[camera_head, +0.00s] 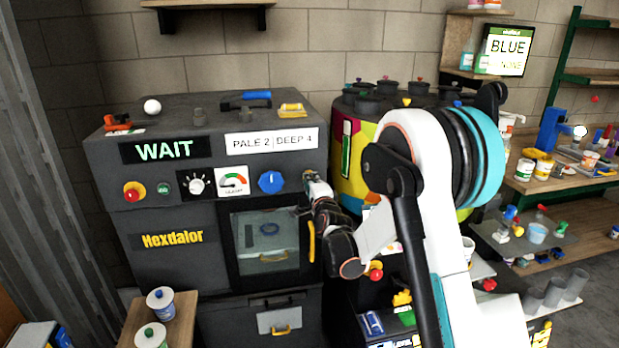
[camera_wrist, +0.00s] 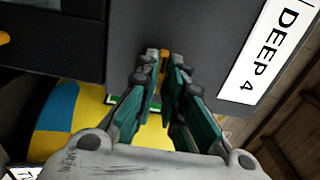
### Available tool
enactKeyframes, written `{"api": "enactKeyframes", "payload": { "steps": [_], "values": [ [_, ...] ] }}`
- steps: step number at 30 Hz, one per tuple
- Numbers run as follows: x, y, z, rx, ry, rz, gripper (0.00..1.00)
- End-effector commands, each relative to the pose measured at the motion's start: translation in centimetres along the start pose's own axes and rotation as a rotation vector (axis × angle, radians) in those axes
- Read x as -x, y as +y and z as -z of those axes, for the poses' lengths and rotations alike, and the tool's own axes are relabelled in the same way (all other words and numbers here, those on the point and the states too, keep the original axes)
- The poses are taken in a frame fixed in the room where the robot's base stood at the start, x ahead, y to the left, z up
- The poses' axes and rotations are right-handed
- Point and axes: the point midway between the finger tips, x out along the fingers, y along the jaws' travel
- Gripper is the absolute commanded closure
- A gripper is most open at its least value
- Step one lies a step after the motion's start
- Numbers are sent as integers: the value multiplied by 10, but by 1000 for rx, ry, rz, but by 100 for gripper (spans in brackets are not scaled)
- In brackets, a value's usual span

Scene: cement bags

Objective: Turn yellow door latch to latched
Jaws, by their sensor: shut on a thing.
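The yellow door latch (camera_wrist: 164,67) shows as a small yellow piece between my fingertips in the wrist view. My gripper (camera_wrist: 163,58) is shut on it, at the right edge of the dark machine's front. In the head view my gripper (camera_head: 311,180) is just right of the blue knob and above the door's right side, and it hides most of the latch. The latch's exact angle cannot be told. The machine door (camera_head: 265,240) has a window and looks closed. Its yellow handle (camera_head: 311,241) hangs upright at the door's right edge.
The dark machine (camera_head: 165,270) shows a WAIT display (camera_head: 165,150) and a blue knob (camera_head: 271,182). A multicoloured drum (camera_head: 350,165) stands close to the right, behind my arm. Shelves with cups fill the right.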

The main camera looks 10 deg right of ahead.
Motion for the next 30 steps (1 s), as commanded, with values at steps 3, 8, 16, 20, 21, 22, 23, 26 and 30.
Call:
{"api": "enactKeyframes", "payload": {
  "steps": [3, 8, 16, 20, 21, 22, 23, 26, 30],
  "values": [
    [0, 2, 0, -72, 0, -1, 100],
    [0, 2, 0, -281, -1, -1, 100],
    [0, 1, 0, -352, -1, -2, 100],
    [0, 1, 0, -375, -1, -2, 100],
    [0, 2, 0, -414, -1, -2, 100],
    [0, 2, 0, -451, -1, -2, 100],
    [1, 2, 0, -495, -1, -2, 100],
    [1, 2, 0, -626, -1, -2, 100],
    [1, 2, 0, -704, -1, -2, 100]
  ]
}}
